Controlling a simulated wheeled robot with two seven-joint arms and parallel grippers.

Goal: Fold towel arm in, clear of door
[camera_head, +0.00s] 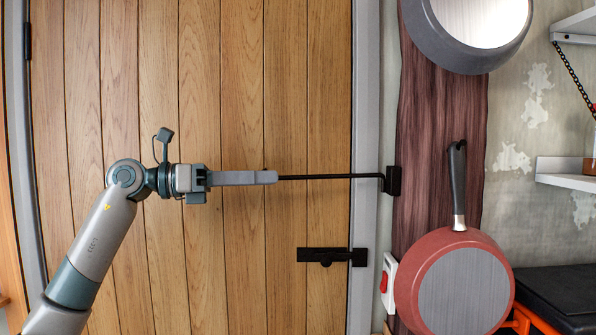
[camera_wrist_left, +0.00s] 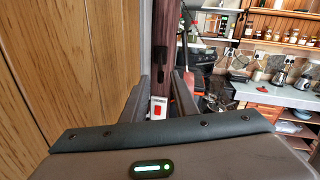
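The towel arm (camera_head: 330,177) is a thin black rod. It runs level across the right part of the wooden door (camera_head: 235,80), from a black wall bracket (camera_head: 393,180) on the dark board right of the door frame. My left gripper (camera_head: 276,177) is in front of the door, its fingertips meeting the rod's left part in the head view. In the left wrist view its fingers (camera_wrist_left: 160,90) stand apart with a gap between them. I cannot tell whether the rod lies between them. The rod's left end is hidden. My right gripper is not in view.
A black door latch (camera_head: 330,256) sits below the rod. A red pan (camera_head: 455,285) and a grey pan (camera_head: 470,40) hang at right. A red-and-white switch (camera_head: 388,283) is near the frame. White shelves (camera_head: 566,174) are farther right. The door's left side is bare.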

